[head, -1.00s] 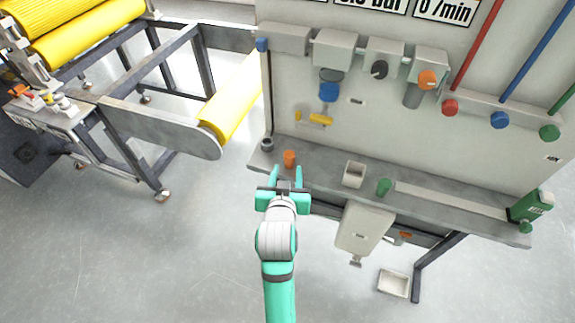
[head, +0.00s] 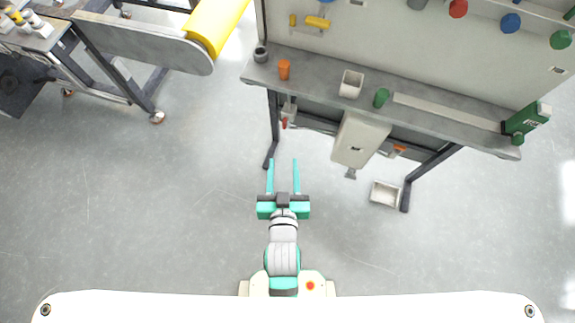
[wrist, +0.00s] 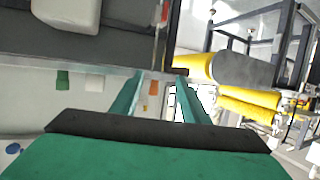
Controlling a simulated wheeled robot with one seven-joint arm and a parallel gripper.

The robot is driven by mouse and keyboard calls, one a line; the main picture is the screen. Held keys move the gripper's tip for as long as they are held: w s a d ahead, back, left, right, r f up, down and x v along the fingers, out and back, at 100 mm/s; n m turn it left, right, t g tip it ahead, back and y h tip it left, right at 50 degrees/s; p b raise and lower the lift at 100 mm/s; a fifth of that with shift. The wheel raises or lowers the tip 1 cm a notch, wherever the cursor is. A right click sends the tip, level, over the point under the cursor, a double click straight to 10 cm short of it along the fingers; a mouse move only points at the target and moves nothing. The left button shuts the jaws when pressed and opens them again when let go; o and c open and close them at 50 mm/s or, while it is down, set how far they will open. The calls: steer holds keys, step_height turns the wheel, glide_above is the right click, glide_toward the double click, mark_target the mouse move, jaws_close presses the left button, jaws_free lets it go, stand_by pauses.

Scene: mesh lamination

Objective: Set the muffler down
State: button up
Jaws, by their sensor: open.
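A small orange cylinder (head: 284,70) stands upright on the shelf near its left end. A green cylinder (head: 381,97) stands farther right on the same shelf (head: 320,76). I cannot tell for sure which of them is the muffler. My gripper (head: 282,162) is open with nothing between its fingers. It is in front of the shelf and clear of it, over the open floor. In the wrist view, the orange cylinder (wrist: 153,87) shows far off between the two green fingers.
A white open box (head: 351,84) and a dark ring-like cup (head: 260,54) stand on the shelf. A pale box (head: 360,140) hangs beneath its edge. A tray (head: 385,193) lies on the floor. A conveyor frame (head: 145,42) is at upper left. Open floor lies left.

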steer(key=d+f+v, duration=0.1)
steer(key=f+v, duration=0.1)
steer(key=v, duration=1.5)
steer(key=shift+s+d+f+t, duration=0.15)
steer(key=shift+s+f+t, duration=0.25)
steer(key=shift+s, duration=0.15)
